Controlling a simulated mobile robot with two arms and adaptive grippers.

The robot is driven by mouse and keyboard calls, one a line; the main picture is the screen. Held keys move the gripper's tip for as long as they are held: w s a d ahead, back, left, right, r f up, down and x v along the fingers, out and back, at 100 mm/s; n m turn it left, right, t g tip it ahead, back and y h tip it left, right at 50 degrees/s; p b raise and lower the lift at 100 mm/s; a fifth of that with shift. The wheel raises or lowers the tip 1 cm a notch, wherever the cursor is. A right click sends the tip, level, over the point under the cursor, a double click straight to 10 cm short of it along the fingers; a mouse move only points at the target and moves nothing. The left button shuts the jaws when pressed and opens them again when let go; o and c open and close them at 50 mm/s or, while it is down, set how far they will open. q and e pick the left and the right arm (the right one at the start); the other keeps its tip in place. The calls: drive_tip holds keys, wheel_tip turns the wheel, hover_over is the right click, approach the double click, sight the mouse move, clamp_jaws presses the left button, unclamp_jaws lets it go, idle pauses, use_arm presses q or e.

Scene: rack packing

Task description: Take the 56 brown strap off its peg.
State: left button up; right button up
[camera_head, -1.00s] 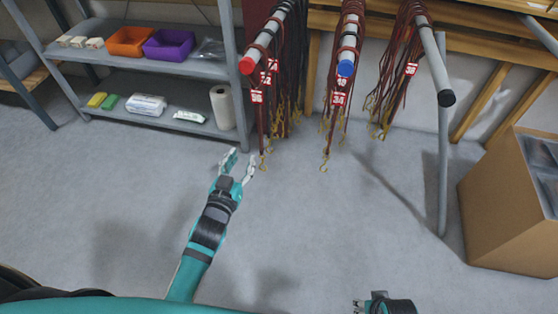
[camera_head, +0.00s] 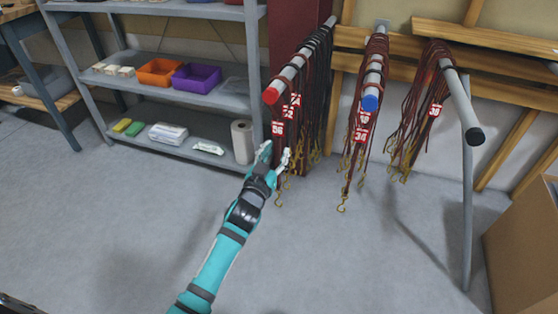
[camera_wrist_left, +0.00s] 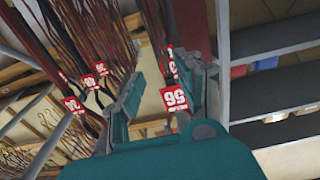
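The 56 tag (camera_head: 277,129) is red with white digits and hangs low on a dark brown strap at the front of the left, red-capped peg (camera_head: 272,95). The strap's brass hook end is partly behind my gripper. My left gripper (camera_head: 274,153) is open and empty, just below the tag. In the left wrist view the 56 tag (camera_wrist_left: 174,98) appears upside down, in line with the gap between the open fingers (camera_wrist_left: 160,90). I cannot tell whether they touch the strap. My right gripper is out of view.
More tagged straps crowd behind on the same peg. A grey shelf unit (camera_head: 256,95) is close on the left. A cardboard box (camera_head: 522,255) stands at right; the floor is clear.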

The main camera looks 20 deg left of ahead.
sight(278, 144)
use_arm(q)
drive_tip(key=w, duration=0.3)
drive_tip(key=w+b, duration=0.1)
drive_tip(key=shift+w+a+f, duration=0.1)
drive_tip(key=shift+w+a, duration=0.2)
drive_tip(key=shift+w, duration=0.25)
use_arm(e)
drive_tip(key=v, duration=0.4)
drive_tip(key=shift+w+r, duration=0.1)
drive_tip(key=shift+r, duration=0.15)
use_arm(q)
drive_tip(key=shift+c, duration=0.4)
clamp_jaws()
